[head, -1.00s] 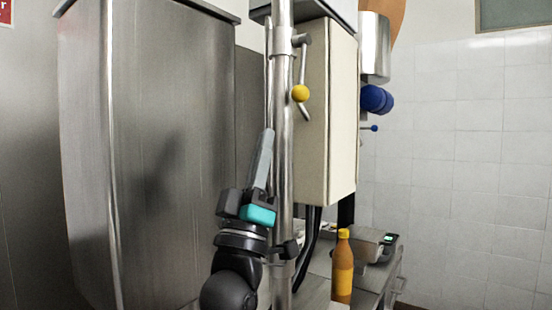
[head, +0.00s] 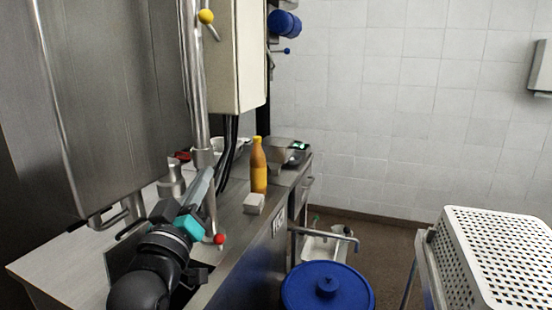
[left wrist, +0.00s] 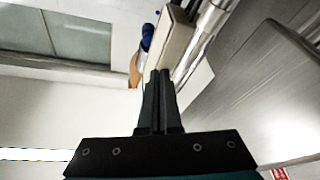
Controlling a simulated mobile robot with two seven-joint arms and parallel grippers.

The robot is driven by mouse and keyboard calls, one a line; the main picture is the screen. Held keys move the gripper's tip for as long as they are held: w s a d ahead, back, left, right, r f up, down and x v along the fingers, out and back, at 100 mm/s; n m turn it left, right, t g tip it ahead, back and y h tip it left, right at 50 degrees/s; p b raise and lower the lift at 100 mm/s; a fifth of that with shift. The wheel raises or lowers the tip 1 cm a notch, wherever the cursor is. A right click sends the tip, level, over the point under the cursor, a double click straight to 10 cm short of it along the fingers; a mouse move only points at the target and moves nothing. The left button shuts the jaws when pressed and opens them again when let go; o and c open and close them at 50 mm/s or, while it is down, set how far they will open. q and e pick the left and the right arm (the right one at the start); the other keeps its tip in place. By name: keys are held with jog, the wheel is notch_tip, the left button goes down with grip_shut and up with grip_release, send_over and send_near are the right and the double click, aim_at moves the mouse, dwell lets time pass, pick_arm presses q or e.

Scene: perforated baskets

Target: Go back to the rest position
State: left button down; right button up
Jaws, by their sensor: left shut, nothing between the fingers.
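My left gripper (head: 207,172) shows at the lower left of the head view, in front of the steel counter and beside the upright steel pipe. It is shut and empty. In the left wrist view its two dark fingers (left wrist: 160,78) lie together and point up towards the wall, with nothing between them. My right gripper is in neither view.
A steel counter (head: 235,230) holds an orange bottle (head: 259,170) and a small pale block (head: 254,204). A pipe (head: 197,90) and large steel cabinet (head: 105,110) stand close to my left arm. A blue-lidded bin (head: 327,290) and white perforated basket (head: 505,255) are at the right.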

pick_arm(q)
jog(key=s+f+m+g+y, duration=0.1)
jog(key=s+f+g, duration=0.4)
jog(key=f, duration=0.7)
jog(key=s+f+m+g+y, duration=0.15)
jog(key=s+f+g, duration=0.4)
jog(key=f, duration=0.65)
jog(key=s+a+f+m+g, duration=0.1)
jog(key=s+a+f+g, duration=0.15)
jog(key=s+f, duration=0.55)
jog(key=s+a+f+m+g, duration=0.1)
jog(key=s+f+g, duration=0.25)
jog(key=s, duration=0.75)
jog(key=s+f+g, duration=0.1)
jog(key=s+f, duration=0.1)
jog(key=f, duration=1)
jog(key=s+f+g, duration=0.2)
jog(key=f, duration=1)
jog(key=s+a+f, duration=0.2)
jog(key=s+f, duration=1)
jog(key=s, duration=0.2)
jog(key=shift+a+m+g+y, duration=0.25)
jog(key=shift+m+g+y, duration=0.1)
jog(key=shift+m+y, duration=0.1)
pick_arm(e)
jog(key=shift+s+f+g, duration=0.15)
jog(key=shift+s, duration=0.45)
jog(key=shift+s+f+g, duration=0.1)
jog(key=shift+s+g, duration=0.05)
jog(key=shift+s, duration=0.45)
